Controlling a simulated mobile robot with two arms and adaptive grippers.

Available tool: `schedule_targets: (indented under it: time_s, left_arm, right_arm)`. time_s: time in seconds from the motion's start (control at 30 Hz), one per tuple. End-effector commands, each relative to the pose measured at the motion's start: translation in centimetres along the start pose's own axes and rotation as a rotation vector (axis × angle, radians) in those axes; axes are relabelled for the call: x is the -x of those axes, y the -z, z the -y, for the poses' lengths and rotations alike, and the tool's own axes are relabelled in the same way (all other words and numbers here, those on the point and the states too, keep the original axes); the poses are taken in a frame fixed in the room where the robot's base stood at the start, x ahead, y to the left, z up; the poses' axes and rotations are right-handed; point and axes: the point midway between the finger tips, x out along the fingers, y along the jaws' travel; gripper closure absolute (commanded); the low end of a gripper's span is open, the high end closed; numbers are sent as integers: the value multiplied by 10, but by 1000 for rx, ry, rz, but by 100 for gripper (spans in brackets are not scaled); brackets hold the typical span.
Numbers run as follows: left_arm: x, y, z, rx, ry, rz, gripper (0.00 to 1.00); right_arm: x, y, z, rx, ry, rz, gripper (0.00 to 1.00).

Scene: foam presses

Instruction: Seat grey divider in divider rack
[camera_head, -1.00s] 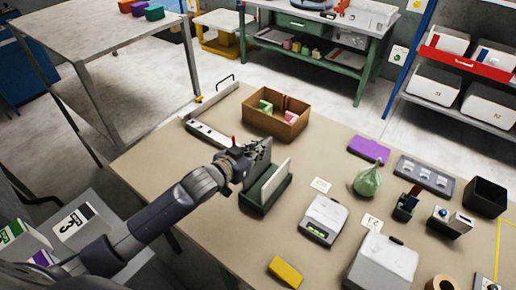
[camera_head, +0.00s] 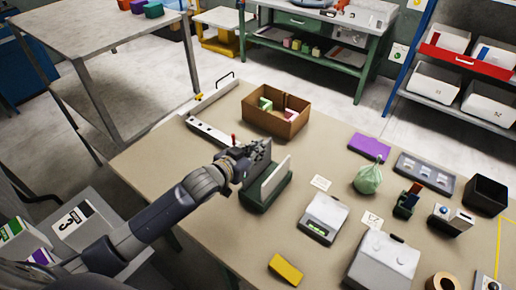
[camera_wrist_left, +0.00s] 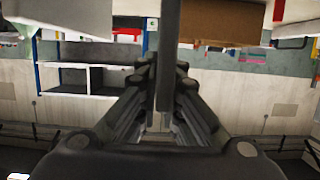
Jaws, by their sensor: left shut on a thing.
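The grey divider (camera_wrist_left: 168,55) shows as an upright plate between the fingers in the left wrist view. My left gripper (camera_head: 257,158) is shut on it, above the left side of the divider rack. In the head view the fingers and plate overlap, so the divider's lower edge is hard to make out. The dark green divider rack (camera_head: 262,204) stands on the table. A pale panel (camera_head: 278,177) stands upright in its right part. I cannot tell whether the held divider touches the rack's slot. My right gripper is not in view.
A brown box (camera_head: 272,126) with small blocks stands behind the rack. A metal rail fixture (camera_head: 208,132) lies at the table's back left edge. A white scale-like device (camera_head: 323,219) stands to the right. The table front of the rack is mostly clear around a yellow item (camera_head: 286,269).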

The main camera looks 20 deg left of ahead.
Motion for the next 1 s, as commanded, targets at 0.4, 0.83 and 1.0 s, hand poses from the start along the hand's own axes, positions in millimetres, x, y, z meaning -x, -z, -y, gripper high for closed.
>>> schedule_targets:
  time_s: [0.4, 0.83, 1.0]
  left_arm:
    - [-4, -11, 0, 0, 0, 0, 100]
    - [-7, -21, 0, 0, 0, -1, 100]
    - [-8, -25, 0, 0, 0, -1, 100]
  right_arm:
    - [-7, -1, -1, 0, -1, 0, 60]
    - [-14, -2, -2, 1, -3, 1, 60]
    - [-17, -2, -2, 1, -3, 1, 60]
